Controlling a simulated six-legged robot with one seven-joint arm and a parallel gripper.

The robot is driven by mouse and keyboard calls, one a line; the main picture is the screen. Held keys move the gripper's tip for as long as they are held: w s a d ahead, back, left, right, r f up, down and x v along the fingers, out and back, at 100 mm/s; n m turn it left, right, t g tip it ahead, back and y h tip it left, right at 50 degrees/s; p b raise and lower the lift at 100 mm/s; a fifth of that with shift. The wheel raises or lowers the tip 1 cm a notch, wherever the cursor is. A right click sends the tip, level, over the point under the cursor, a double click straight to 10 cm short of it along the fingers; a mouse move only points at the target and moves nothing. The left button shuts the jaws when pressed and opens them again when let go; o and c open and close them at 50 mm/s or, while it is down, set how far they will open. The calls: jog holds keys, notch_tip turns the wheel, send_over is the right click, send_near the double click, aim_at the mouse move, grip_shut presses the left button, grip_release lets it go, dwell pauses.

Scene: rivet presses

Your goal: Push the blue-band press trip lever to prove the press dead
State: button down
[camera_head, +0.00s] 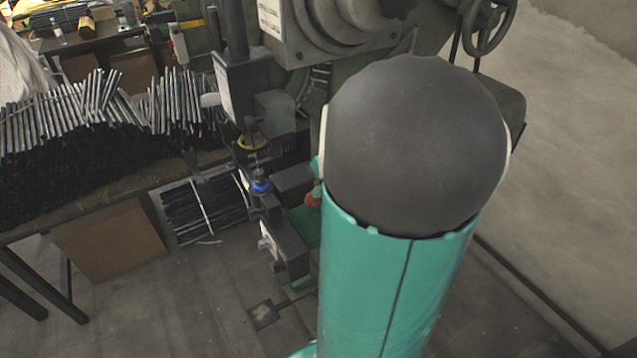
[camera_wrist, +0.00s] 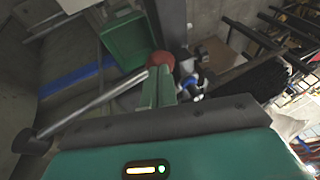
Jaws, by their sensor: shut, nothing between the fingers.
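The press with the blue band (camera_head: 260,186) stands left of my arm in the head view. A blue ring-like part (camera_wrist: 196,95) also shows in the wrist view. A red ball knob (camera_head: 313,196), apparently the trip lever's end, shows just left of my teal arm; in the wrist view the red knob (camera_wrist: 160,60) is right at my fingertips. A grey rod (camera_wrist: 95,105) runs from lower left toward it. My gripper (camera_wrist: 157,78) is shut and empty, its green fingers pointing at the knob. I cannot tell whether they touch it. My arm hides most of the gripper in the head view.
A green bin (camera_head: 305,228) sits beside the press, also in the wrist view (camera_wrist: 124,44). A bench piled with metal rods (camera_head: 90,115) stands left, with bundled rods (camera_head: 205,205) on a low level. A handwheel (camera_head: 487,25) is at upper right. Floor in front is open.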

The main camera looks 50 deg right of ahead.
jog(key=shift+h, duration=0.5)
notch_tip(320, 180, down, 4)
jog(key=shift+s+f, duration=0.1)
jog(key=shift+s, duration=0.05)
jog(key=shift+d, duration=0.1)
